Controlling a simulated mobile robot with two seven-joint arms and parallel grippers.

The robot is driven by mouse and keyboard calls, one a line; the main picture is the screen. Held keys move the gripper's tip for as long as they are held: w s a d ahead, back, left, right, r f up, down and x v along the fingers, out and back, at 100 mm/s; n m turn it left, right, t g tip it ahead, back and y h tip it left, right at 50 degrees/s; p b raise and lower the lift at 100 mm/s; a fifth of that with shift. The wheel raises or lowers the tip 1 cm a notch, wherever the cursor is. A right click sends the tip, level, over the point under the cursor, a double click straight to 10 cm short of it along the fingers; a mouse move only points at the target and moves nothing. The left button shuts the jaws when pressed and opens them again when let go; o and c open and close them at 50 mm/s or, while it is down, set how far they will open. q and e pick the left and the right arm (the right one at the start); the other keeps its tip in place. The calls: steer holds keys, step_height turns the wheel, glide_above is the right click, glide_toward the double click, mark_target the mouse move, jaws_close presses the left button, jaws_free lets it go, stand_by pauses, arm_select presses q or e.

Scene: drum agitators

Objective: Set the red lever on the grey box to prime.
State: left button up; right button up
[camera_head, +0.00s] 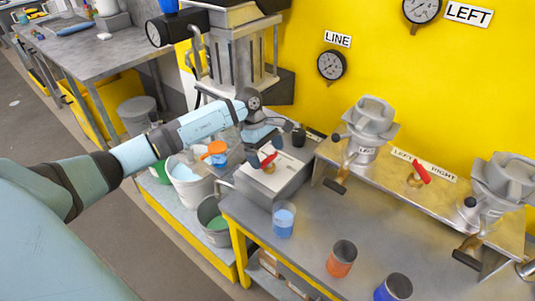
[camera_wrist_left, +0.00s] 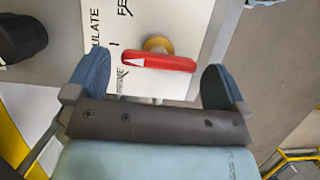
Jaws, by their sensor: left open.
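The grey box (camera_head: 287,172) stands at the back left end of the workbench. Its red lever (camera_head: 268,159) is on the top face, and it also shows in the left wrist view (camera_wrist_left: 158,62) on a brass hub with a white arrow mark at its left end. Printed words beside it include "PRIME", partly readable, and cut-off "ULATE" and "FE". My left gripper (camera_head: 262,150) is above the box; in the wrist view its blue fingers (camera_wrist_left: 156,80) are spread wide, one toward each end of the lever, apart from it. My right gripper is not in view.
A second red lever (camera_head: 420,172) sits on the raised shelf between two metal agitator heads. A clear cup with blue liquid (camera_head: 284,218), an orange cup (camera_head: 341,258) and a blue cup (camera_head: 394,288) stand on the bench. White bucket (camera_head: 190,180) is left of the box.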

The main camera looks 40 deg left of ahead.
arm_select(q)
steer(key=shift+d+f, duration=0.15)
steer(key=shift+f, duration=0.35)
steer(key=c, duration=0.8)
